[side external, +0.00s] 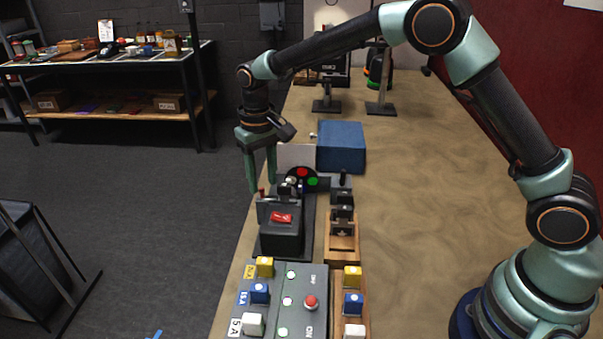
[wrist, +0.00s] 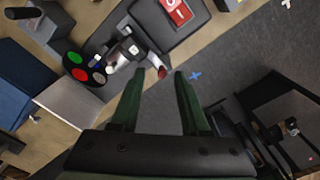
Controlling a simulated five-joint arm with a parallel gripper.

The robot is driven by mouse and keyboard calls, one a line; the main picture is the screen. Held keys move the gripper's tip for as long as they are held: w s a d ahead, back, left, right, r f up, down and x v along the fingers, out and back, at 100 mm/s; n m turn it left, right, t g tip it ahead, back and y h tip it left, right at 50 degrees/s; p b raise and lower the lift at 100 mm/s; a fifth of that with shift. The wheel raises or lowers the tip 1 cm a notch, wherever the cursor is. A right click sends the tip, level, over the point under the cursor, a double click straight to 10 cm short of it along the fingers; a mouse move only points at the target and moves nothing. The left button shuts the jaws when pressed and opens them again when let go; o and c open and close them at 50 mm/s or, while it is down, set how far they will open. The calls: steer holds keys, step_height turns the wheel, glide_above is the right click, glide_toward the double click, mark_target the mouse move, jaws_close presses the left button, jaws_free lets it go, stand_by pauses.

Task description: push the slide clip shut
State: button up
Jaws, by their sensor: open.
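My gripper (side external: 262,182) points down with its two green fingers apart and nothing held. It is at the table's left edge, beside the black box with a red rocker switch (side external: 281,217). In the wrist view the open fingers (wrist: 160,74) frame the red-brown tip of a small lever (wrist: 162,72). The lever joins a grey metal piece (wrist: 123,54) beside the black box; this looks like the slide clip, but I cannot be sure. In the side view that metal piece is small and partly crowded by other parts, and I cannot tell how far it is slid.
A disc with coloured dots (wrist: 85,68) stands beside the metal piece. A blue block (side external: 341,146) lies behind. A grey button panel (side external: 301,297) and a wooden-based clamp (side external: 342,235) stand nearer. The table's right side is clear; the floor drops away left.

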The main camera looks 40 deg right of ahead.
mark_target(266, 197)
step_height(266, 197, up, 10)
steer(key=shift+r, duration=0.2)
stand_by(0.3)
steer(key=s+d+r+t, duration=0.3)
steer(key=s+d+r, duration=0.4)
steer(key=s+d, duration=0.25)
steer(key=s+d+f+t, duration=0.1)
steer(key=s+d+f, duration=0.1)
steer(key=s, duration=0.3)
steer(key=s+d+f+t, duration=0.1)
steer(key=s+d, duration=0.1)
steer(key=s, duration=0.4)
steer(key=shift+s+f+t, duration=0.15)
steer(key=shift+f+t, duration=0.15)
steer(key=shift+f, duration=0.05)
